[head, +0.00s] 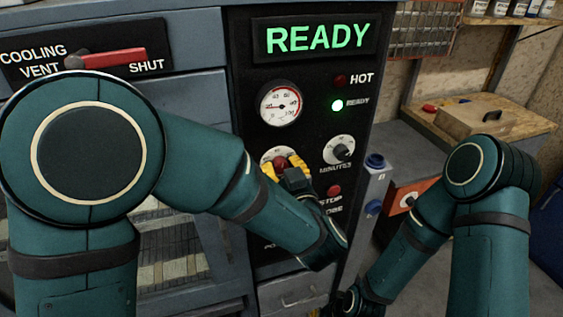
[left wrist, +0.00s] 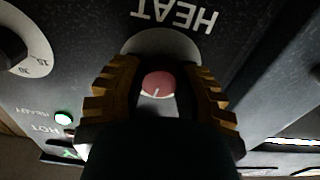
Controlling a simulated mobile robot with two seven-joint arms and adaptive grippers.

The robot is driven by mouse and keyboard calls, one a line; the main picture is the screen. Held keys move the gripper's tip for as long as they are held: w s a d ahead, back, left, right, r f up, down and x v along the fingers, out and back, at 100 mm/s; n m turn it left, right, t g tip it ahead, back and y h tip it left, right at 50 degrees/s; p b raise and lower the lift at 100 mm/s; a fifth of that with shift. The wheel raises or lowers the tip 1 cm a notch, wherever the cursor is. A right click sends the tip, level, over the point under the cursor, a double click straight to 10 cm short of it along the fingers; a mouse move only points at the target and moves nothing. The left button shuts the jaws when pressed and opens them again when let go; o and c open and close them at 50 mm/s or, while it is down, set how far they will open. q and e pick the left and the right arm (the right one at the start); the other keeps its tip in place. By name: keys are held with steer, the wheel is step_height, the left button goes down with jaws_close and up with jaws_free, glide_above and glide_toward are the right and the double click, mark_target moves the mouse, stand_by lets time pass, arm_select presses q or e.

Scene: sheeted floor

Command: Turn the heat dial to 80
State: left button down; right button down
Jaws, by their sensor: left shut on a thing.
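The heat dial (head: 281,165) is a red-capped knob on a pale round scale, low on the black control panel. My left gripper (head: 287,168) has its yellow fingers on either side of the knob. In the left wrist view the reddish cap (left wrist: 158,84) sits between the two ridged fingers (left wrist: 160,95), below the upside-down word HEAT. A short white mark on the cap points toward the bottom of that view. The scale's numbers are hidden, so I cannot read the setting. My right gripper (head: 340,303) is low at the bottom edge, mostly cut off.
A round gauge (head: 281,104) and a lit READY display (head: 317,38) are above the dial. A green lamp (head: 337,105) is lit; the HOT lamp (head: 340,80) looks unlit. The minutes dial (head: 339,150) and a red stop button (head: 334,191) are close on the right.

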arm_select(q)
steer(key=m+p, duration=0.4)
steer(key=shift+r+m+p, duration=0.1)
steer(key=shift+m+p, duration=0.2)
steer(key=shift+m, duration=0.1)
steer(key=m+p, duration=0.3)
steer(key=shift+s, duration=0.1)
steer(key=shift+a+f+m+p, duration=0.1)
steer(key=shift+f+m+p, duration=0.1)
steer(key=shift+m+p, duration=1.1)
steer(key=shift+f, duration=0.1)
steer(key=c, duration=0.6)
jaws_free()
